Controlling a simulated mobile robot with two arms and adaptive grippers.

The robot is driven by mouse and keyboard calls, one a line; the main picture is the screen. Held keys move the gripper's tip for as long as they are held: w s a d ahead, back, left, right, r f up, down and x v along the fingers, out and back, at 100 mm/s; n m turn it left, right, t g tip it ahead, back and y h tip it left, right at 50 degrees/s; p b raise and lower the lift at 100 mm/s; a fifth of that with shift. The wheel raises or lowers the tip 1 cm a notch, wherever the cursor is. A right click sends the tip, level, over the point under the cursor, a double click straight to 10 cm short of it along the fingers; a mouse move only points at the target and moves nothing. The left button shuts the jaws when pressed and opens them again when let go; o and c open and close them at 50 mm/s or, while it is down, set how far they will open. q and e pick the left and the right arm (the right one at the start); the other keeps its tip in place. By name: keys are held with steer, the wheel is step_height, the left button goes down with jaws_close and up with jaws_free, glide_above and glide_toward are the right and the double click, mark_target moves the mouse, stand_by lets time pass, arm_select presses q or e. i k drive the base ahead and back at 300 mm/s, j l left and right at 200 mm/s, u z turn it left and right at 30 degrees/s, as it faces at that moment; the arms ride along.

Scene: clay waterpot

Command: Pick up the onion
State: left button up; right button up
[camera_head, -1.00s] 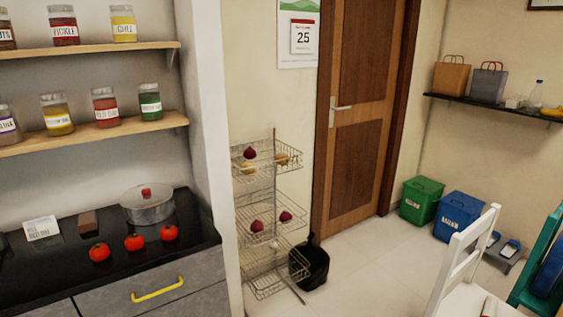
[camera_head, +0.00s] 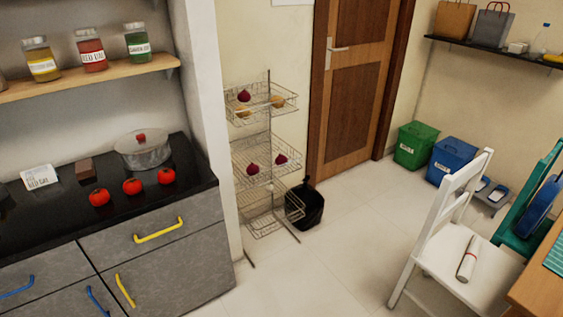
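Dark red-purple onions sit in a wire rack with several tiers that stands against the wall beside the door. One onion (camera_head: 244,95) is in the top basket, near some pale yellow-brown items. Two more lie in the middle basket, a left onion (camera_head: 252,169) and a right onion (camera_head: 281,159). The bottom basket (camera_head: 265,222) has a small pale item in or near it, too small to tell. Neither of my grippers is in view.
A black counter (camera_head: 70,219) with tomatoes (camera_head: 132,186) and a lidded pot (camera_head: 143,150) is on the left. A black bin (camera_head: 306,205) stands right of the rack. A white chair (camera_head: 455,250) is at right. The floor between is clear.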

mark_target(252, 169)
steer(key=i+l+u, duration=0.1)
steer(key=i+u, duration=0.2)
steer(key=i, duration=0.25)
steer(key=i+l+u, duration=0.15)
steer(key=i+l, duration=0.15)
steer(key=i+l+u, duration=0.2)
steer(key=i+l, duration=0.15)
steer(key=i+l+u, duration=0.15)
steer(key=i+l, duration=0.15)
steer(key=i+l+u, duration=0.15)
steer(key=l, duration=0.35)
steer(key=i+l+u, duration=0.2)
steer(key=i+l, duration=0.15)
steer(key=i+l+u, duration=0.1)
steer(key=l+u, duration=0.3)
steer(key=l, duration=1)
steer(key=k+l+u, duration=0.1)
steer(key=l+u, duration=0.35)
steer(key=l, duration=0.95)
